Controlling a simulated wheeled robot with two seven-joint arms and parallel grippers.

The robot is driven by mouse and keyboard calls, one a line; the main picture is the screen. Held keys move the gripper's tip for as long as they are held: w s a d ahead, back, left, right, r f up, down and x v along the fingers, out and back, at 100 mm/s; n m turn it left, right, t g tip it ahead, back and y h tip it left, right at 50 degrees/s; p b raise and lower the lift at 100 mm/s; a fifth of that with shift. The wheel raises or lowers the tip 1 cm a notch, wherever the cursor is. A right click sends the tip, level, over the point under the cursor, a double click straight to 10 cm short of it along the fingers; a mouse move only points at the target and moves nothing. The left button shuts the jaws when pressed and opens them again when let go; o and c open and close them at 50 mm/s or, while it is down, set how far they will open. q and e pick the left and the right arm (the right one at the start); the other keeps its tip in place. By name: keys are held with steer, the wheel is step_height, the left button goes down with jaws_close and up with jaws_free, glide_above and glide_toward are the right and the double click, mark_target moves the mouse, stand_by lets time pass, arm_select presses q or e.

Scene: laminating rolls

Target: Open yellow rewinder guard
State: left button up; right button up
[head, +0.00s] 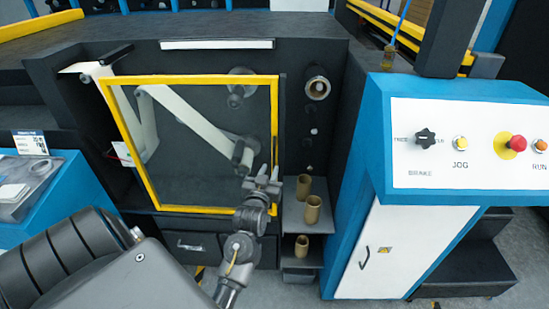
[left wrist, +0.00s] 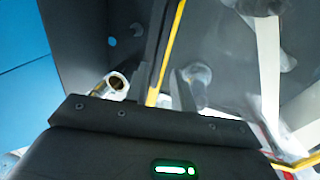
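The yellow-framed clear guard (head: 195,79) stands shut across the front of the rewinder bay in the head view. A dark handle strip (head: 274,152) runs along its right frame bar. My left gripper (head: 262,178) is at the lower right of the guard, close to that bar. In the left wrist view the gripper fingers (left wrist: 160,92) are apart, with the yellow bar (left wrist: 168,55) and the dark strip passing between or just beyond them. I cannot tell whether they touch. My right gripper is not in view.
Behind the guard, a white web (head: 185,118) runs over rollers. Cardboard cores (head: 312,209) stand on a small shelf right of the guard. A blue and white control console (head: 460,140) stands at the right. A blue bench (head: 50,200) is at the left.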

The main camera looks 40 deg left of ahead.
mark_target(274, 160)
arm_select(q)
steer(key=p+x, duration=0.1)
steer(key=x, duration=0.6)
jaws_close()
